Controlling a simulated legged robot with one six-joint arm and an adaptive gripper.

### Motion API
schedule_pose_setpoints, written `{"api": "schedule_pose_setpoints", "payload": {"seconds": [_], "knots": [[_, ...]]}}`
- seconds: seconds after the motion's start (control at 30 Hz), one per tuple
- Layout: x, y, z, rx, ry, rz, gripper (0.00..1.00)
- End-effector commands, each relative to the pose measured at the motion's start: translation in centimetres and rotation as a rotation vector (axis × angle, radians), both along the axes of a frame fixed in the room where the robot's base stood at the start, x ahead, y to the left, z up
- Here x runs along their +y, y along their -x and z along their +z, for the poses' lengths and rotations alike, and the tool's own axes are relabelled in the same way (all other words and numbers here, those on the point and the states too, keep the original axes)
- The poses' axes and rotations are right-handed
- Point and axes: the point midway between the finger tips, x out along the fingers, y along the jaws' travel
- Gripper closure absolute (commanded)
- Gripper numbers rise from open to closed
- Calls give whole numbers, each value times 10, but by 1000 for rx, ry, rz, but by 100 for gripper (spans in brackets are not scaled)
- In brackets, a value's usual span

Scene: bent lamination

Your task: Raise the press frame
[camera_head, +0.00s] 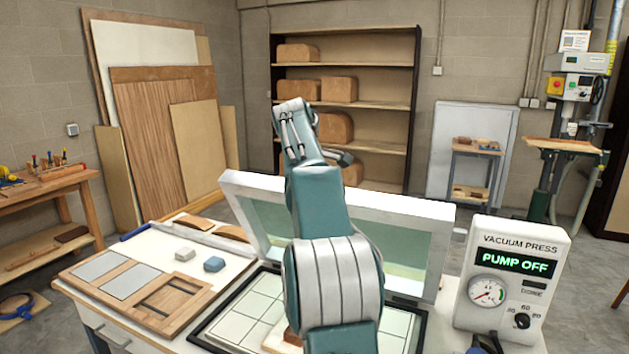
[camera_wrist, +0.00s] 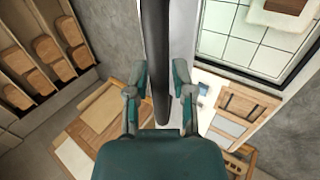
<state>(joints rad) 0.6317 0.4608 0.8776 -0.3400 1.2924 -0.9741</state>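The press frame (camera_head: 268,183) is white-rimmed with a pale green see-through sheet. It stands steeply tilted up behind the flat press bed (camera_head: 232,322), and my arm covers its middle. In the wrist view the frame's dark edge bar (camera_wrist: 158,60) runs lengthwise between the fingers of my gripper (camera_wrist: 160,75). The fingers sit close on both sides of the bar and appear shut on it. The vacuum press control box (camera_head: 515,285) at right reads "PUMP OFF".
Wooden panels (camera_head: 168,300) and small grey and blue blocks (camera_head: 214,264) lie on the bench left of the bed. A shelf (camera_head: 345,103) with wooden moulds stands behind. Boards (camera_head: 150,110) lean on the back wall. Open floor lies between the bench and shelf.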

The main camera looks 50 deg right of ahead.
Motion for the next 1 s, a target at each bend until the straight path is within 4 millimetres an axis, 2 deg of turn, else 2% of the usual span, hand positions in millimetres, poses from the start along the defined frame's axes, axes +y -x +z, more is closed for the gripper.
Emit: {"api": "schedule_pose_setpoints", "payload": {"seconds": [0.47,0.9,1.0], "knots": [[4,0,5,-1,2,1,43],[49,16,75,-3,2,2,43],[56,18,85,-1,1,1,43]]}}
